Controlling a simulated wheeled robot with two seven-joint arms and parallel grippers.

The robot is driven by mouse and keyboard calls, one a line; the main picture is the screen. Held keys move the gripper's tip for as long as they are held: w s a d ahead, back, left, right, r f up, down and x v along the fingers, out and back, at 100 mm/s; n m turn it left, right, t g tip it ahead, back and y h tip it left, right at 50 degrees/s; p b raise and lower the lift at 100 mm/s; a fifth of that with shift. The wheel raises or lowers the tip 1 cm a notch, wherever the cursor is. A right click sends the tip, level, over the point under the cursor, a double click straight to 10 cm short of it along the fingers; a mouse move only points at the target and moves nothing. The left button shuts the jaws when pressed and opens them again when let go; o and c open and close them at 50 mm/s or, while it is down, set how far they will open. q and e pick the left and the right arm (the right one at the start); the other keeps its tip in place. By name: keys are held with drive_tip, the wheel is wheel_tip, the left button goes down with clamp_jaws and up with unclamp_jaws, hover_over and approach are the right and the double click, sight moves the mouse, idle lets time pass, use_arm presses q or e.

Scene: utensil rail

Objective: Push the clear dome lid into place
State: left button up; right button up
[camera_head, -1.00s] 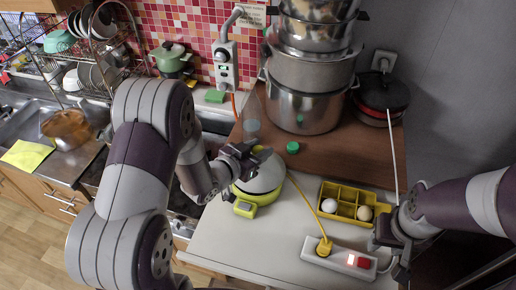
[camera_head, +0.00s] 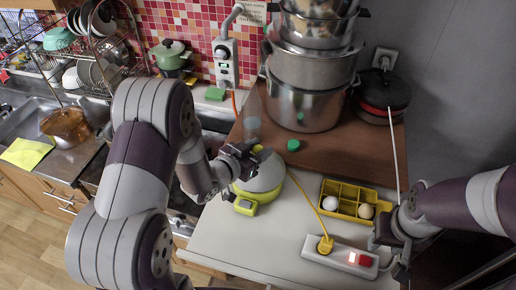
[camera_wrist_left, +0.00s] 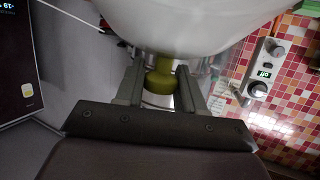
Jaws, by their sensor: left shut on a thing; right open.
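The clear dome lid (camera_head: 264,174) looks greyish and lies over the yellow-green egg cooker base (camera_head: 246,206) on the white counter. I cannot tell whether its rim sits fully on the base. My left gripper (camera_head: 258,151) is at the top of the lid, shut on its knob. In the left wrist view the olive-yellow knob (camera_wrist_left: 160,80) is between the two fingers, with the pale dome (camera_wrist_left: 180,22) beyond it. My right gripper (camera_head: 384,238) is open and empty, beside the power strip and apart from the lid.
A yellow egg tray (camera_head: 345,190) holds two eggs. A white power strip (camera_head: 335,254) with a lit switch and yellow plug lies in front; the yellow cord runs to the cooker. Steel pots (camera_head: 305,105) and a green round item (camera_head: 293,145) stand behind on brown board.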

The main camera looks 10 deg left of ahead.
use_arm(q)
drive_tip(key=shift+f+b, duration=0.6)
drive_tip(key=shift+f, duration=0.1)
use_arm(e)
drive_tip(key=shift+f, duration=0.7)
use_arm(q)
drive_tip(key=o, duration=1.1)
drive_tip(key=shift+o, duration=0.2)
use_arm(e)
drive_tip(key=shift+r, duration=0.1)
use_arm(q)
drive_tip(key=shift+s+a, duration=0.1)
drive_tip(key=b+v, duration=0.2)
drive_tip(key=v, duration=0.3)
drive_tip(key=shift+f, duration=0.1)
use_arm(e)
wheel_tip(320, 180, down, 2)
drive_tip(key=shift+f, duration=0.1)
drive_tip(key=shift+s+f+b, duration=0.1)
drive_tip(key=shift+f+b, duration=0.25)
drive_tip(key=shift+b, duration=0.05)
use_arm(q)
drive_tip(key=v, duration=0.7)
drive_tip(key=shift+s+r, duration=0.15)
drive_tip(key=shift+r, duration=0.15)
drive_tip(key=shift+a, duration=0.1)
